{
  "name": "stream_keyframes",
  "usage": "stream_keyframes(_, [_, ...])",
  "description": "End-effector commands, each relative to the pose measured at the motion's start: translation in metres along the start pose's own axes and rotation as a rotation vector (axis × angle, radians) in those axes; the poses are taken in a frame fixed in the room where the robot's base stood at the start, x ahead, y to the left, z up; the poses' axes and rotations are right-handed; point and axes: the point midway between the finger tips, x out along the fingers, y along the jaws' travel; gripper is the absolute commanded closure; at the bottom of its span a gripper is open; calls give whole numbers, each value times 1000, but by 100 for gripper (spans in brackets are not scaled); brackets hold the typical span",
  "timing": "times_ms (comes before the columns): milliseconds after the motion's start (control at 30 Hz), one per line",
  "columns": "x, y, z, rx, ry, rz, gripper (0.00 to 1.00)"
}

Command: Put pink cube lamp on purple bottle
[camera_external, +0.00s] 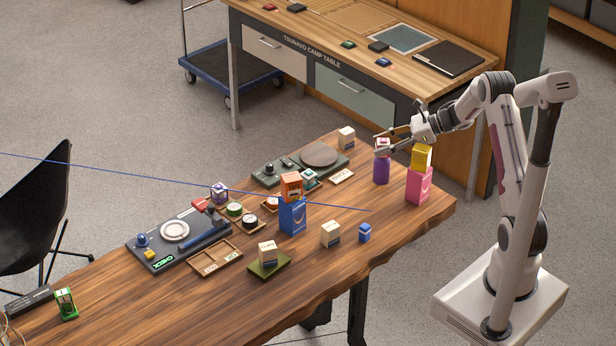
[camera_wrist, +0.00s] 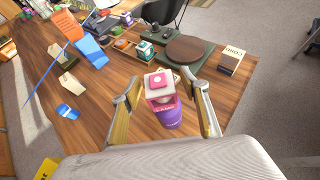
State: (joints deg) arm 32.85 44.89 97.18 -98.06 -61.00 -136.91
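The pink cube lamp (camera_external: 383,144), a small pink-and-white cube, stands on top of the purple bottle (camera_external: 381,171) near the back right of the wooden table. In the wrist view my gripper (camera_wrist: 166,108) is open, with gaps between both fingers and the lamp. Part of the lamp is hidden by a finger in the external view.
A pink box (camera_external: 419,186) with a yellow cube (camera_external: 422,158) on it stands just right of the bottle. A green tray with a round brown disc (camera_external: 319,154) and a cream box (camera_external: 346,138) are to the left. A blue box (camera_external: 293,217) carries an orange cube (camera_external: 291,187).

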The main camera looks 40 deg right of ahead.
Motion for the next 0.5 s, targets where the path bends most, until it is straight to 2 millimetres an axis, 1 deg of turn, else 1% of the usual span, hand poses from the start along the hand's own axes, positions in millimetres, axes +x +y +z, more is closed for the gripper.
stream_keyframes(267, [-2, 0, 3, -1, 0, 0, 55])
stream_keyframes(367, [-7, 0, 3, -1, 0, -1, 55])
stream_keyframes(500, [-20, -1, 3, 0, 0, -2, 55])
